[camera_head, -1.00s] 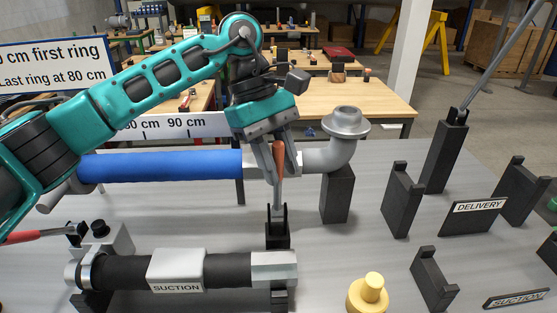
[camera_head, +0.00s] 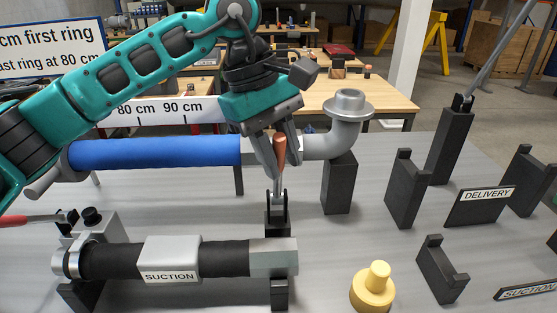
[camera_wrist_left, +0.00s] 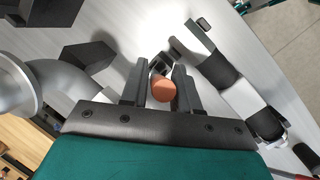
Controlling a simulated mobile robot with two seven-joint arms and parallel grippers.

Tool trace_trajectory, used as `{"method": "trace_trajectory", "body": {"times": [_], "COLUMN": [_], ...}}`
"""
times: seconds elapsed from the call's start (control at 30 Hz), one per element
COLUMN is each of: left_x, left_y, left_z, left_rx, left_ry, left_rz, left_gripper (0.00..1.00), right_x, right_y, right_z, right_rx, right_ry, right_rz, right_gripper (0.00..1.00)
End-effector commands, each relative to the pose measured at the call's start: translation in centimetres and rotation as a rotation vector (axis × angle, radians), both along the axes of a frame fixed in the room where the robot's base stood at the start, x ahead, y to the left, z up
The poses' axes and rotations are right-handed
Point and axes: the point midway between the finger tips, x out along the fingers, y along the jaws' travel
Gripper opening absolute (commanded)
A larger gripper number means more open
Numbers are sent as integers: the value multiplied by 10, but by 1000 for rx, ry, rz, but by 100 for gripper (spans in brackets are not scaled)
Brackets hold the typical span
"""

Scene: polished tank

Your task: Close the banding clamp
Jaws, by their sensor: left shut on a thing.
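My left gripper (camera_head: 275,160) is shut on a copper-brown handle (camera_head: 279,150). The handle stands nearly upright on a thin metal shaft (camera_head: 278,184) rising from a black forked bracket (camera_head: 277,218). In the left wrist view, the round end of the handle (camera_wrist_left: 163,90) sits between the two fingers (camera_wrist_left: 160,88). The bracket is beside the right end of the black hose (camera_head: 110,260) labelled SUCTION. I cannot tell for certain which part is the banding clamp. A red-handled lever (camera_head: 14,221) lies at the far left. My right gripper is not in view.
A blue hose (camera_head: 150,153) and a grey elbow pipe (camera_head: 345,125) lie behind the handle. Black stands (camera_head: 402,190) and a tall post (camera_head: 448,145) with a long lever are to the right. A yellow knob-shaped piece (camera_head: 373,290) stands at the front. The grey bench (camera_head: 365,235) has bare room between them.

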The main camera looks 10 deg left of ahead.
Motion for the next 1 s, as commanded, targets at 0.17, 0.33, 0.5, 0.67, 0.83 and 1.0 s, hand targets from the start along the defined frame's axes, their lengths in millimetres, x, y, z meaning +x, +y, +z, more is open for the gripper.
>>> {"method": "trace_trajectory", "body": {"times": [0.17,0.33,0.5,0.67,0.83,1.0], "left_x": [-16,-29,-39,-44,-47,-48], "left_y": [-3,-6,-8,-9,-9,-9], "left_z": [-16,-24,-29,-32,-32,-32], "left_rx": [25,46,65,76,83,85], "left_ry": [-138,-250,-340,-394,-424,-432], "left_rz": [-3,-3,-1,-1,0,0], "left_gripper": [0,0,0,0,0,0], "right_x": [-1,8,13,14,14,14], "right_y": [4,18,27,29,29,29], "right_z": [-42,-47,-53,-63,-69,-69], "right_rx": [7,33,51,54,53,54], "right_ry": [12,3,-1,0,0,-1], "right_rz": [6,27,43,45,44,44], "right_gripper": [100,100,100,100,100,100]}}
